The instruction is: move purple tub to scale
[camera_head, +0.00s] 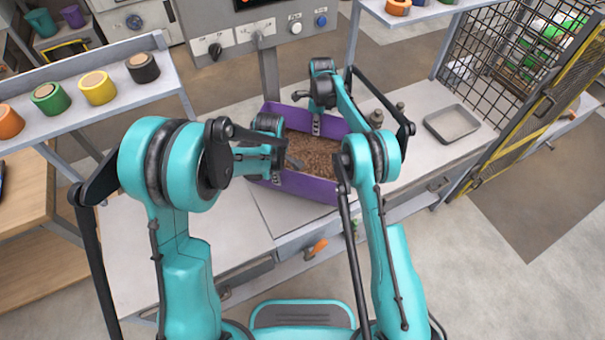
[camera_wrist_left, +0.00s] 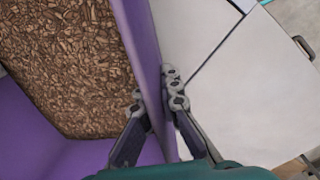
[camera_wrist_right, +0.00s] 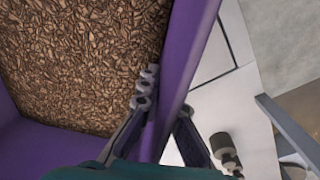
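The purple tub (camera_head: 308,189) is full of brown pellets (camera_head: 318,152) and is at the middle of the bench. I cannot tell whether it rests on the bench or is slightly raised. My left gripper (camera_head: 277,174) is at its near left wall; in the left wrist view the fingers (camera_wrist_left: 156,98) straddle and pinch that wall (camera_wrist_left: 143,45). My right gripper (camera_head: 317,127) is at the far wall; in the right wrist view its fingers (camera_wrist_right: 163,105) straddle and pinch the wall (camera_wrist_right: 190,40), with one finger partly hidden behind it.
A shallow grey tray (camera_head: 452,123) and small dark weights (camera_head: 377,117) stand on the bench right of the tub. A control panel (camera_head: 262,32) rises behind. A shelf with coloured rolls (camera_head: 98,88) is at left, a mesh guard (camera_head: 510,60) at right. The bench's left part is clear.

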